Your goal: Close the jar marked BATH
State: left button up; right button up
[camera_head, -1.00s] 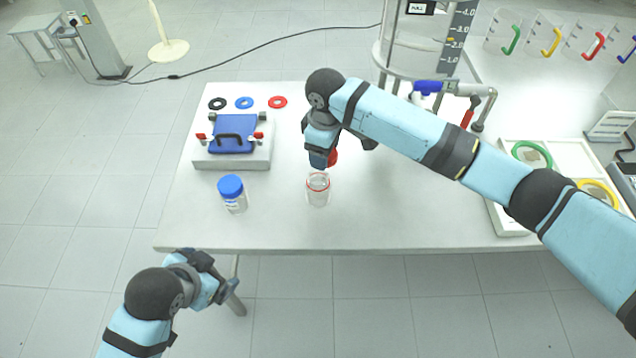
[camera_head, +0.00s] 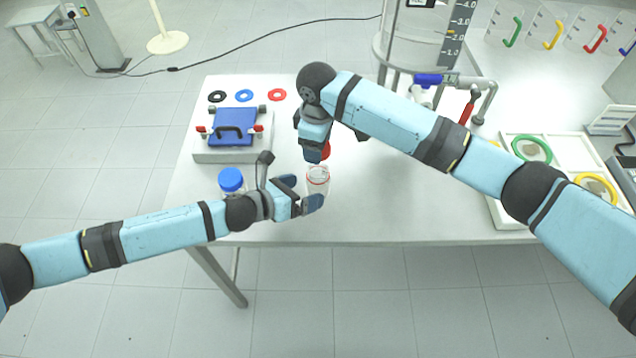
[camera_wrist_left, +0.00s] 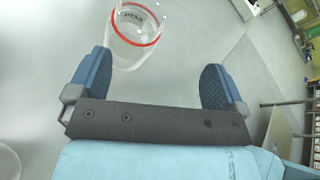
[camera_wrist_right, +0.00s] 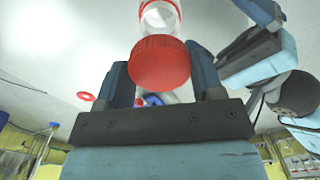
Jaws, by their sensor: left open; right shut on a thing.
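The open clear jar (camera_head: 318,176) with a red ring stands upright near the table's front edge. In the left wrist view its printed lettering, seen reversed, reads BATH on the jar (camera_wrist_left: 137,28). My left gripper (camera_head: 302,192) is open at the jar's left side. In the left wrist view the jar's near end lies toward the gap between the left gripper's fingers (camera_wrist_left: 157,70), apart from both. My right gripper (camera_wrist_right: 160,82) is shut on the red lid (camera_wrist_right: 160,62), held above and slightly behind the jar. The lid (camera_head: 325,151) is partly hidden in the head view.
A blue-capped jar (camera_head: 231,180) stands just left, partly behind my left arm. A blue clamp-like device (camera_head: 233,128) on a grey block stands behind it, with black, blue and red rings beyond. A glass reactor (camera_head: 412,45) and a tray (camera_head: 508,212) are right.

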aim_at(307, 184)
pick_arm(q)
jog(key=a+m, duration=0.1)
jog(key=w+a+f+m, duration=0.1)
jog(key=m, duration=0.1)
jog(key=w+a+f+m+g, duration=0.1)
jog(key=shift+a+m, duration=0.3)
jog(key=shift+a, duration=0.1)
jog(key=shift+r, duration=0.1)
jog(key=shift+w+d+f, duration=0.2)
jog(key=shift+w+d, duration=0.05)
jog(key=shift+d, duration=0.3)
jog(key=x, duration=0.6)
jog(key=shift+d, duration=0.2)
jog(key=c, duration=1.3)
jog(key=shift+c, duration=0.2)
pick_arm(e)
jog(key=shift+f, duration=2.5)
